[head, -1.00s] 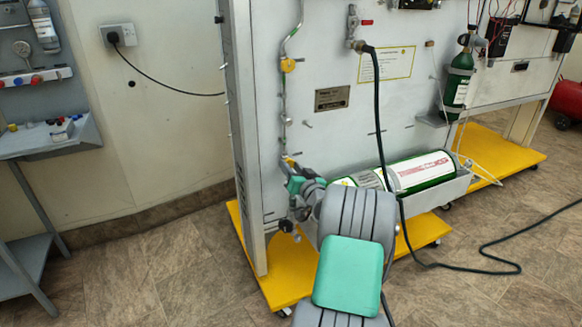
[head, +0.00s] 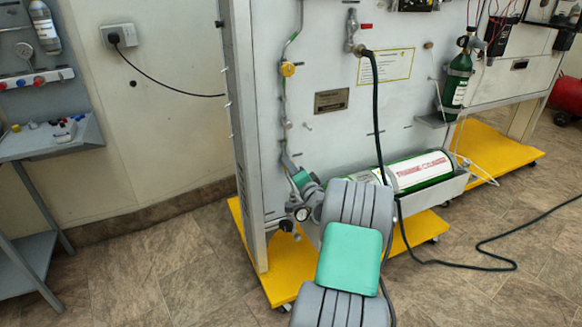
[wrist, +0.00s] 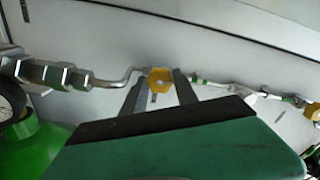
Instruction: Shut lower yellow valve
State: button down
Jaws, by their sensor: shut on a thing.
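The lower yellow valve (wrist: 160,79) sits on a thin metal pipe on the panel in the wrist view. My gripper (wrist: 161,88) has a finger on each side of its yellow handle and is shut on it. In the head view my gripper (head: 288,160) is at the lower part of the pipe, and it covers the lower valve there. The upper yellow valve (head: 288,69) is higher on the same pipe, clear of my gripper. A second yellow piece (wrist: 312,108) shows at the right edge of the wrist view.
A round gauge (head: 301,214) sits below my gripper. A green cylinder (head: 420,170) lies in a tray to the right. A black hose (head: 377,120) hangs down the panel. The yellow base (head: 262,268) juts out over the floor. A shelf (head: 50,138) stands at the left.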

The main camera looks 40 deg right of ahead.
jog(key=shift+m, duration=0.3)
jog(key=c, duration=0.9)
grip_release()
jog(key=shift+c, duration=0.2)
jog(key=shift+s, duration=0.1)
jog(key=p+v, duration=0.1)
jog(key=v, duration=0.6)
jog(key=shift+s, duration=0.3)
jog(key=shift+a, duration=0.15)
